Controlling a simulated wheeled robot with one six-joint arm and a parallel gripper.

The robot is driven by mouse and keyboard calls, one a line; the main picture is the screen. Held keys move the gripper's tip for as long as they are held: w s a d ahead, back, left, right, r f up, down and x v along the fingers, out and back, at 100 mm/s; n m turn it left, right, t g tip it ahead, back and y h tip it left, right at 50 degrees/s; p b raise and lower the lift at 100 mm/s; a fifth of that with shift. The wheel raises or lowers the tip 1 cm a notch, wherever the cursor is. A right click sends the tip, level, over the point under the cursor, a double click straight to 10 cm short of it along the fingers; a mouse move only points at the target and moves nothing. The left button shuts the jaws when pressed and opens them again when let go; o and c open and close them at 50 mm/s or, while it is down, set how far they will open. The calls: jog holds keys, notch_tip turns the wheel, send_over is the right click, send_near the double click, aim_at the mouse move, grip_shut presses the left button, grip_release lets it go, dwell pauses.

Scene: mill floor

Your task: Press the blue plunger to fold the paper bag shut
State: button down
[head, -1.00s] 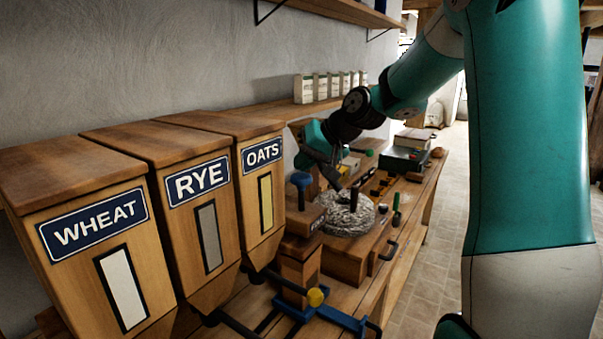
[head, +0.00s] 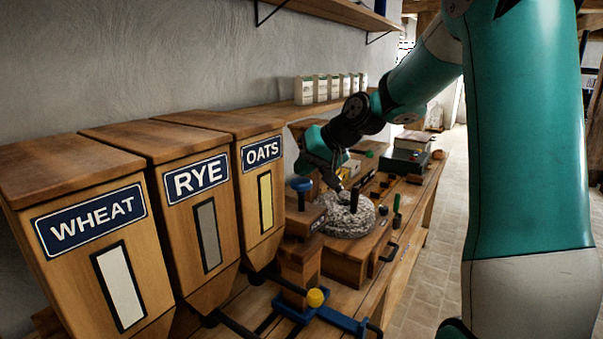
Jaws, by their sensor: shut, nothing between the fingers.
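A round blue knob on a short dark stem (head: 301,185), which looks like the plunger, stands upright on a wooden block just right of the oats bin. My gripper (head: 338,186) points down a little to the right of the knob, over the near edge of the millstone. It is shut and empty, and its fingertips are small and dark here. It looks apart from the knob, but I cannot tell the depth between them. I cannot make out the paper bag to be folded.
Wheat (head: 92,222), rye (head: 197,180) and oats (head: 262,152) bins stand at the left. A round grey millstone (head: 350,222) lies right of the knob. White packets (head: 330,88) stand on the shelf. Floor at right is clear.

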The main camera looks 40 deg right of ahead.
jog(key=shift+f+b, duration=0.7)
jog(key=shift+f, duration=0.3)
dwell(0.5)
dwell(0.3)
jog(key=shift+r+p, duration=2.1)
jog(key=shift+r, duration=0.45)
notch_tip(320, 180, up, 5)
jog(key=p, duration=0.4)
